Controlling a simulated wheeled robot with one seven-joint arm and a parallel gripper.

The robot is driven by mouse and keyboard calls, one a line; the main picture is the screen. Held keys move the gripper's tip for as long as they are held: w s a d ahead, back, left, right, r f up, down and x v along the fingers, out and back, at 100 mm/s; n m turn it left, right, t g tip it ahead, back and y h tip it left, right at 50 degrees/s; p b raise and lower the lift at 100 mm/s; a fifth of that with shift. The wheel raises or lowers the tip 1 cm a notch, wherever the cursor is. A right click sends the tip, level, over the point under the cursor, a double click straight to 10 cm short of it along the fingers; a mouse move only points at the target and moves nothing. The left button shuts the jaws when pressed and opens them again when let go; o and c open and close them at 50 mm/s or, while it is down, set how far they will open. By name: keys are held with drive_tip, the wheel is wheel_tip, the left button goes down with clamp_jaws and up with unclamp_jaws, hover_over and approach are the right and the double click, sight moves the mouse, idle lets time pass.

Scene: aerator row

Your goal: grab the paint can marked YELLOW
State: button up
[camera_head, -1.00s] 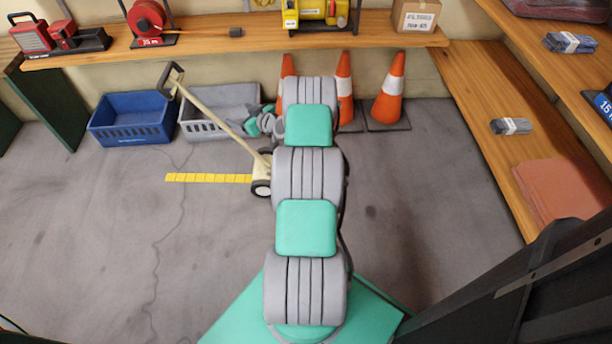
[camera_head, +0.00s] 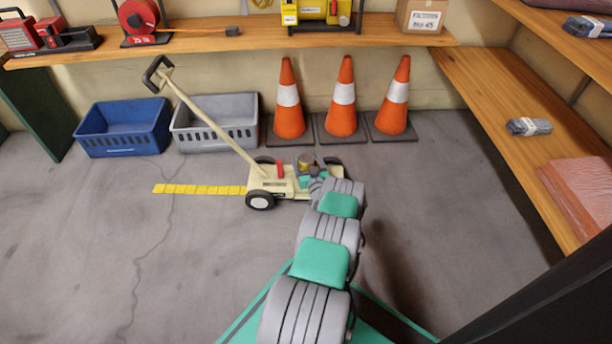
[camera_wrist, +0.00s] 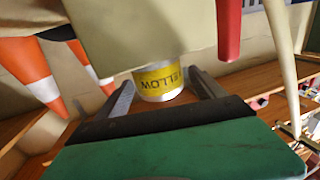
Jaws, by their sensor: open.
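My gripper (camera_wrist: 162,90) is open, with one finger on each side of the can. I cannot tell whether either finger touches it. In the head view a small yellowish round top (camera_head: 306,161) shows on the beige line-marking cart (camera_head: 268,181), beside my gripper (camera_head: 318,170). My arm hides part of the cart's right end. The beige cart body (camera_wrist: 140,30) fills the top of the wrist view, above the can.
Several yellow tape-like squares (camera_head: 200,189) lie left of the cart. Orange cones (camera_head: 342,100) stand behind it. A blue crate (camera_head: 122,128) and a grey crate (camera_head: 215,122) sit at the back left. A wooden bench (camera_head: 500,130) runs along the right. Floor in front is clear.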

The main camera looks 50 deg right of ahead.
clamp_jaws()
idle(0.8)
drive_tip(key=shift+r, duration=0.15)
